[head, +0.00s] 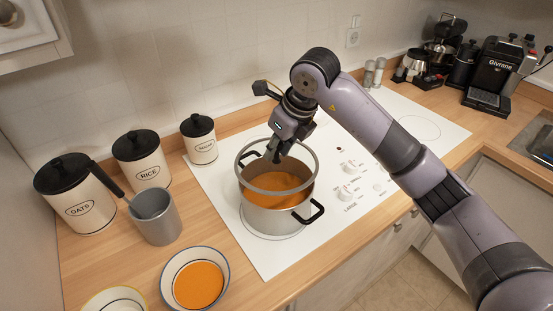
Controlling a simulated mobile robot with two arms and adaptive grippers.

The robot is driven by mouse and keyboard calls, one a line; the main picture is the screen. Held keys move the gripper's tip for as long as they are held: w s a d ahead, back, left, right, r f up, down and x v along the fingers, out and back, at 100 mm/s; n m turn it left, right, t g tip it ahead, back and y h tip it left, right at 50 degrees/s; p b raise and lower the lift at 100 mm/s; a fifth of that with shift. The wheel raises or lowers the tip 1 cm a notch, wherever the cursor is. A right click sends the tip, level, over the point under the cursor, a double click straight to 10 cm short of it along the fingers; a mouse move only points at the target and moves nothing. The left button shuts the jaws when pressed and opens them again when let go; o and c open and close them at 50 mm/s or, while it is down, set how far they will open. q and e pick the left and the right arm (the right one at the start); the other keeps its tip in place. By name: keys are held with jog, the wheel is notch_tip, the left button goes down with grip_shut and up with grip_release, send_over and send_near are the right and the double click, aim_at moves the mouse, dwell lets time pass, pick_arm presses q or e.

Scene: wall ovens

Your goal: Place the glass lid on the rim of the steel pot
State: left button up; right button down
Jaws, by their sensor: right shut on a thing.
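The steel pot (262,222) stands on the white cooktop with orange soup inside and black side handles. The glass lid (312,176) is a clear disc with a grey rim, over the pot's mouth. It appears slightly tilted and offset from the pot's rim toward the back. Whether its edge touches the pot's rim I cannot tell. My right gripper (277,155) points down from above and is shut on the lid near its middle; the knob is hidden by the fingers. My left gripper is not in view.
Coffee machines (493,75) stand at the back right.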

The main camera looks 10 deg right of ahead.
aim_at(278, 162)
jog(key=shift+s+f, duration=0.1)
jog(key=shift+f, duration=0.6)
notch_tip(278, 162, down, 3)
jog(key=shift+f+p, duration=0.15)
jog(key=shift+p, duration=0.4)
jog(key=shift+f, duration=0.4)
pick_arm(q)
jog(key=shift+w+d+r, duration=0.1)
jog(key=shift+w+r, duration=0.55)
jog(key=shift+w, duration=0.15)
pick_arm(e)
jog(key=c, duration=1.3)
grip_release()
jog(key=shift+c, duration=0.2)
